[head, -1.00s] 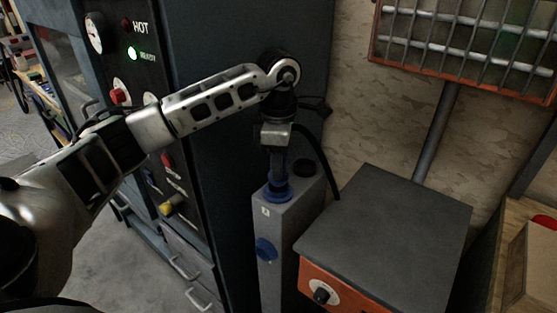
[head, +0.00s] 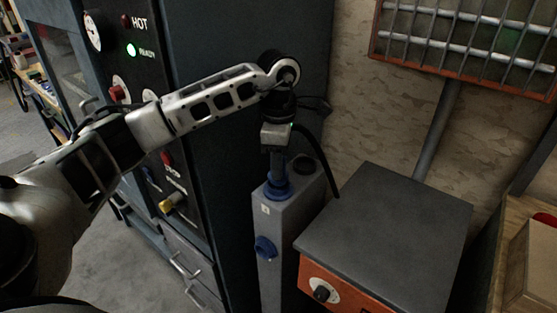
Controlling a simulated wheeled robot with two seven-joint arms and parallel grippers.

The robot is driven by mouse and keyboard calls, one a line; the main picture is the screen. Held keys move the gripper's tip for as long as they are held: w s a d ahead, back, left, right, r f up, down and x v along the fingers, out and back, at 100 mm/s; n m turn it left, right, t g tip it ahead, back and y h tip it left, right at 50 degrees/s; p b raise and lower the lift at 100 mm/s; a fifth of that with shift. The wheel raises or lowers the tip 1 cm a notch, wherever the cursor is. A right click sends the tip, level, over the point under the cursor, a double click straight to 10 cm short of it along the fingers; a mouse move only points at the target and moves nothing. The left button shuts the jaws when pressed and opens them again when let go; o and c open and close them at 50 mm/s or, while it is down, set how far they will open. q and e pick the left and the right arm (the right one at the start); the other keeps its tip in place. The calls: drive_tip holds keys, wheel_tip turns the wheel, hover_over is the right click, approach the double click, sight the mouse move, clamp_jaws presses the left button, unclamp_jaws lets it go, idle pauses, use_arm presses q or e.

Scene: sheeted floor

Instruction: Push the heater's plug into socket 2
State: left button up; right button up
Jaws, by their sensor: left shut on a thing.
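My left gripper (head: 277,150) points straight down over the grey socket box and is shut on the heater's plug (head: 277,167). The plug is blue-grey and upright, its lower end at a blue socket (head: 277,190) on the box's top face; I cannot tell how deep it sits. A small label, too small to read, is on the front below that socket. A second, dark round socket (head: 303,166) is on the top behind it. A blue socket cover (head: 265,247) is on the box's front. A black cable (head: 318,155) curves down at the right of the gripper. My right gripper is not in view.
The heater (head: 452,45), with an orange frame and grille, stands on a grey post behind an orange box with a dark flat top (head: 388,228). A dark cabinet (head: 235,110) with a control panel stands close on the left. A wooden crate (head: 497,255) is at right.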

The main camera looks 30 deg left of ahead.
use_arm(q)
drive_tip(key=shift+f+b, duration=0.6)
drive_tip(key=shift+f, duration=0.25)
drive_tip(key=o, duration=1.1)
drive_tip(key=shift+c, duration=0.2)
